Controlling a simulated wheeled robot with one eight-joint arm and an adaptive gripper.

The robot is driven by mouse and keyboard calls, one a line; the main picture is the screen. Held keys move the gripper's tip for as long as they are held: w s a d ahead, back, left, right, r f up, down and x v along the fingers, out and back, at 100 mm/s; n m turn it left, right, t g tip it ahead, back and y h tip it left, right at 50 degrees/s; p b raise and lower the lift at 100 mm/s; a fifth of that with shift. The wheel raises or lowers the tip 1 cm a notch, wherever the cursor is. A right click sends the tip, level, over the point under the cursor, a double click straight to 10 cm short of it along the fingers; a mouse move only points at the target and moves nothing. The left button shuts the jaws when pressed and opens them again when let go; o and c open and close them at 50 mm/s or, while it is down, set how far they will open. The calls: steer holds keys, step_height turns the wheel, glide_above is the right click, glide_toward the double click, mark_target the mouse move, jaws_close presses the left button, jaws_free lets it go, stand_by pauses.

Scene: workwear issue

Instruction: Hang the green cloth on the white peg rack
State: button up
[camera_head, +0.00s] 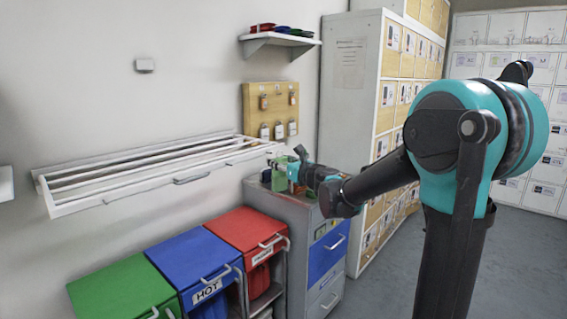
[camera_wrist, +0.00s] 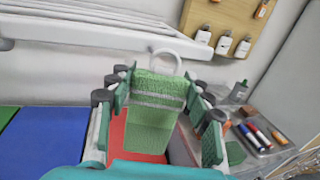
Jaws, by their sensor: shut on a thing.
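The green cloth (camera_wrist: 152,125) hangs between the fingers of my gripper (camera_wrist: 158,88), which is shut on it, in the wrist view. A pale band crosses the cloth and a white loop (camera_wrist: 166,54) shows just beyond its top; I cannot tell whether the loop belongs to the cloth or the rack. In the head view my gripper (camera_head: 297,168) and a little green cloth (camera_head: 281,178) are small, beside the right end of the white rack (camera_head: 125,163) on the wall. The rack (camera_wrist: 100,35) also shows at upper left in the wrist view. Contact between cloth and rack is unclear.
Green (camera_head: 120,290), blue (camera_head: 190,258) and red (camera_head: 245,228) bins stand below the rack. A grey cabinet (camera_head: 262,203) stands under my gripper, with a tray of pens (camera_wrist: 262,135) on top. A wooden tag board (camera_head: 270,98) and a small shelf (camera_head: 280,38) are above.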

steer(key=shift+w+a+f, duration=0.1)
steer(key=shift+w+a, duration=0.45)
steer(key=shift+a, duration=0.2)
steer(key=shift+w+a, duration=0.55)
steer(key=shift+a, duration=0.15)
steer(key=shift+w+a, duration=0.15)
steer(key=shift+a, duration=0.1)
steer(key=shift+c, duration=0.5)
steer(key=shift+w+a+f, duration=0.35)
steer(key=shift+w+a, duration=0.05)
steer(key=c, duration=0.4)
steer(key=o, duration=1.6)
